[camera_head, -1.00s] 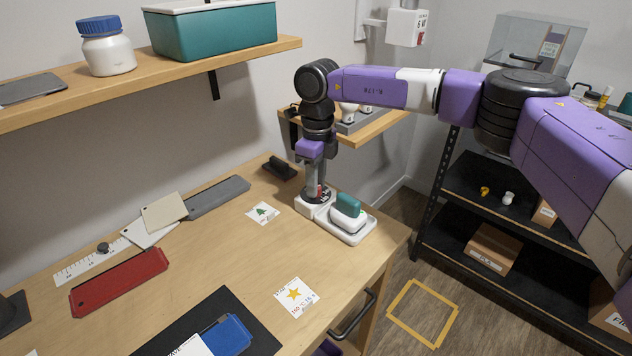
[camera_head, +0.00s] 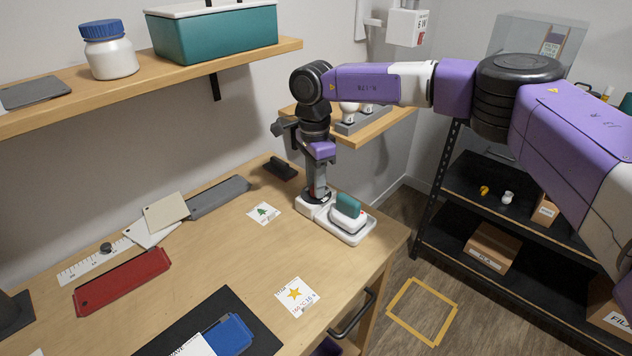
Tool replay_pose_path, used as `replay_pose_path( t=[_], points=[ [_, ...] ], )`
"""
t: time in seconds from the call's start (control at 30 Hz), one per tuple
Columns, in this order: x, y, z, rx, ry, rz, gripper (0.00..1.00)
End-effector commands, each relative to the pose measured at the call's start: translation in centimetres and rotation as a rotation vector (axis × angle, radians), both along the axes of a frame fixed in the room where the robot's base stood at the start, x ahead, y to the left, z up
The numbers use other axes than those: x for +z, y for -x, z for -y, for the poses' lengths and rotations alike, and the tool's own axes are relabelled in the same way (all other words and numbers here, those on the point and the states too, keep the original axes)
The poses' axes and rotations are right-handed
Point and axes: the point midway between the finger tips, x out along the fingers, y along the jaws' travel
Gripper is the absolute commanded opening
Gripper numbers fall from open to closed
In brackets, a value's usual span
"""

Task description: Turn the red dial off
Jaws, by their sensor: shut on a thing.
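My gripper (camera_head: 316,194) reaches straight down at the back right of the wooden table. It is shut at the left end of a white appliance base (camera_head: 347,236). The red dial is hidden by the fingers now; a little red showed between them a second ago. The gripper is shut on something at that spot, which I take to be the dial. A small iron-like thing with a teal top (camera_head: 348,205) stands on the right part of the base, close beside the gripper. The dial's pointer and markings cannot be seen.
A tree card (camera_head: 264,213) and a star card (camera_head: 296,296) lie on the table (camera_head: 222,262). A black handle-like thing (camera_head: 280,168) lies behind the gripper. A small wall shelf (camera_head: 377,127) is close behind my arm. The table's middle is mostly clear.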

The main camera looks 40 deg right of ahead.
Motion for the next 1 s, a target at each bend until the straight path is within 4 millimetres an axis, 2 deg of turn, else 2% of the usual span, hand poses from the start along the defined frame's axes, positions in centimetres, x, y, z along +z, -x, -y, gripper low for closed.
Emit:
replay_pose_path(
  t=[0.6,1.0],
  points=[
    [0.17,-0.08,-0.16,0.583,0.0,0.003,0.0],
    [0.17,-0.05,-0.21,0.868,-0.001,0.002,0.0]
  ],
)
